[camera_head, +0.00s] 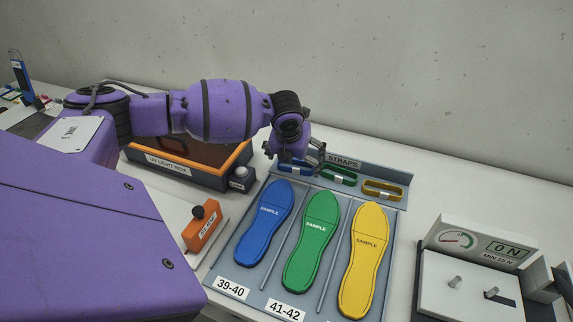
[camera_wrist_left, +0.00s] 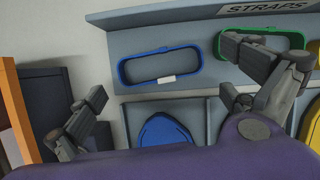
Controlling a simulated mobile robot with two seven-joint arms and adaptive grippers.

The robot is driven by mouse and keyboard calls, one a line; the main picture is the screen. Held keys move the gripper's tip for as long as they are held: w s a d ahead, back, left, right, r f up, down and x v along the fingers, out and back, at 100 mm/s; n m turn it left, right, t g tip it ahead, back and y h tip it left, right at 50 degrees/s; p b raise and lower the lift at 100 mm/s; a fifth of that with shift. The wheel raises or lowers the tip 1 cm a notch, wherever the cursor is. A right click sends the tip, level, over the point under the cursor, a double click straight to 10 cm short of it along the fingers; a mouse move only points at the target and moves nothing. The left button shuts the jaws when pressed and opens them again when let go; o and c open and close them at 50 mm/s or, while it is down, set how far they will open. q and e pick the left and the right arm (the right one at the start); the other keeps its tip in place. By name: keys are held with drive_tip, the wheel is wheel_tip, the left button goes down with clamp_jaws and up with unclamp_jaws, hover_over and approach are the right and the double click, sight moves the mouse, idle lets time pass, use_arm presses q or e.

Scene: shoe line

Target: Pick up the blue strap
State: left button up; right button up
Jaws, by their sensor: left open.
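The blue strap (camera_wrist_left: 160,66) is a flat oval loop with a small white tag on its lower edge. It lies in the strap tray (camera_wrist_left: 140,98) and shows in full in the left wrist view. The right finger overlaps the green strap (camera_wrist_left: 262,38) in that view. The green strap also shows in the head view (camera_head: 338,175).
A yellow strap (camera_head: 382,190) lies at the right of the strap row. Blue (camera_head: 263,222), green (camera_head: 311,240) and yellow (camera_head: 363,262) sample soles lie in front. A UV light box (camera_head: 178,165) stands at left, a gauge device (camera_head: 470,265) at right.

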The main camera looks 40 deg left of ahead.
use_arm(q)
drive_tip(key=shift+x, duration=1.2)
drive_tip(key=shift+r, duration=0.1)
drive_tip(key=c, duration=1)
